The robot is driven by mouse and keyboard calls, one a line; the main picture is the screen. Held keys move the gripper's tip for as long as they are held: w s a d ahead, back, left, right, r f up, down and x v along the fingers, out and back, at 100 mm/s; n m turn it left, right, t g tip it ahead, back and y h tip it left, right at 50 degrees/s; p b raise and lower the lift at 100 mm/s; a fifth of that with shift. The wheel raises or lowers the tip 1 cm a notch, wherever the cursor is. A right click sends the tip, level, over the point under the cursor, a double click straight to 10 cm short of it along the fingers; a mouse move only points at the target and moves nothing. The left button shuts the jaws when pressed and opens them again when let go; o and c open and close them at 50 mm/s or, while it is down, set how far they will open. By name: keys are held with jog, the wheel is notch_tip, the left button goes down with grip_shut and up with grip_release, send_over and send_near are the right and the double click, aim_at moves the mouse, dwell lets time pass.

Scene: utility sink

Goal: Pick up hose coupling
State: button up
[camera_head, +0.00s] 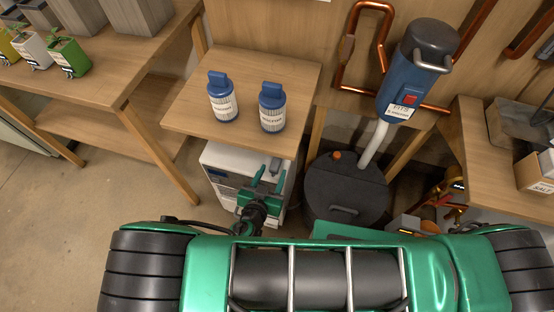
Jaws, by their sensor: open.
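I cannot make out a hose coupling for certain in this view. My gripper (267,172) is green, with two fingers apart and nothing visible between them. It is in front of the white box-shaped appliance (222,160), which stands under the small wooden table (190,105). The gripper shows just below the table's front edge and hides part of the appliance.
Wooden benches flank both sides. Open floor (70,220) lies left.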

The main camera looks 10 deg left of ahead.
jog(key=c, duration=1.1)
jog(key=shift+c, duration=0.2)
